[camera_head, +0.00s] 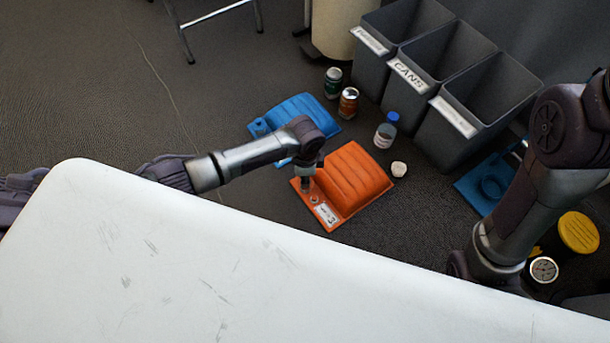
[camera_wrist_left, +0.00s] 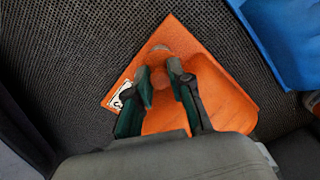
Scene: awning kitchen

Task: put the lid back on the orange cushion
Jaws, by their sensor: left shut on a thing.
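The orange cushion (camera_head: 352,182) lies on the dark floor beyond the white table, with a white label and a small round fitting at its near-left corner. My left gripper (camera_head: 307,186) points down over that corner. In the left wrist view, my left gripper (camera_wrist_left: 161,82) is shut on a small round orange piece, apparently the lid (camera_wrist_left: 160,77). The orange cushion (camera_wrist_left: 215,95) spreads below and to the right of the fingers. A greyish round spot (camera_wrist_left: 160,49) shows just beyond the fingertips. Whether the lid touches the cushion cannot be told. My right gripper is hidden; only its arm shows.
The white table (camera_head: 200,260) fills the foreground. A blue cushion (camera_head: 295,118) lies beyond the orange one. Two cans (camera_head: 348,102), a blue-capped bottle (camera_head: 385,131) and a small white cup-like piece (camera_head: 399,169) stand nearby. Grey bins (camera_head: 450,130) stand at the back right.

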